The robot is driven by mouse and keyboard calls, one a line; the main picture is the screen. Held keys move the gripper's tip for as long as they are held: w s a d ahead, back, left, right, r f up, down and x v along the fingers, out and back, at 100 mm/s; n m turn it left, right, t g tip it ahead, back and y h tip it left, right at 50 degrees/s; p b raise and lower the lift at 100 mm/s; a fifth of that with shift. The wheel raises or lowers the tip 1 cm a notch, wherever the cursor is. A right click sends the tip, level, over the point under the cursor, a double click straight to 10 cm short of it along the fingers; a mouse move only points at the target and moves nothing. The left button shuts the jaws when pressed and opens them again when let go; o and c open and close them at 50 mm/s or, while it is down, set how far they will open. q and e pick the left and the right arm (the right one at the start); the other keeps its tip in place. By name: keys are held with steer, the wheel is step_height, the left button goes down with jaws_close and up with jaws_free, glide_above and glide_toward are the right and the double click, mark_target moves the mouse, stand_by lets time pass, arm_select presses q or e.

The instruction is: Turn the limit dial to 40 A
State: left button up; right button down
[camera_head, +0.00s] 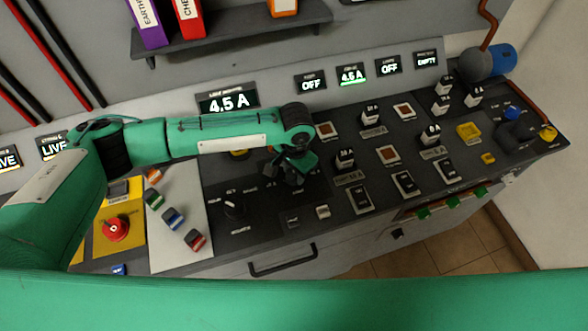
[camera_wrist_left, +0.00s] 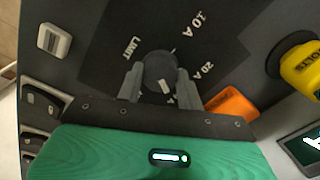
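The limit dial (camera_wrist_left: 158,72) is a round dark knob on a black panel in the left wrist view. The labels LIMIT, 10 A and 20 A show around it, and the 40 A label is not visible. A small pale mark shows on the knob's near side. My left gripper (camera_wrist_left: 160,76) has one finger on each side of the knob, and both appear to touch it. In the head view my left gripper (camera_head: 290,175) reaches down to the console and hides the dial. My right gripper is not in view.
A display (camera_head: 228,102) above reads 4.5 A. An orange block (camera_wrist_left: 232,103) and a yellow knob (camera_wrist_left: 298,68) stand right of the dial in the wrist view.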

arm_select(q)
steer(key=shift+r+m+p, duration=0.15)
steer(key=shift+m+p, duration=0.55)
steer(key=shift+m, duration=0.1)
steer(key=m+p, duration=0.1)
steer(key=m, duration=0.2)
steer(key=shift+p, duration=0.4)
steer(key=m+p, duration=0.1)
steer(key=m, duration=0.3)
steer(key=shift+m+p, duration=0.4)
steer(key=shift+m, duration=1.4)
steer(key=o, duration=1)
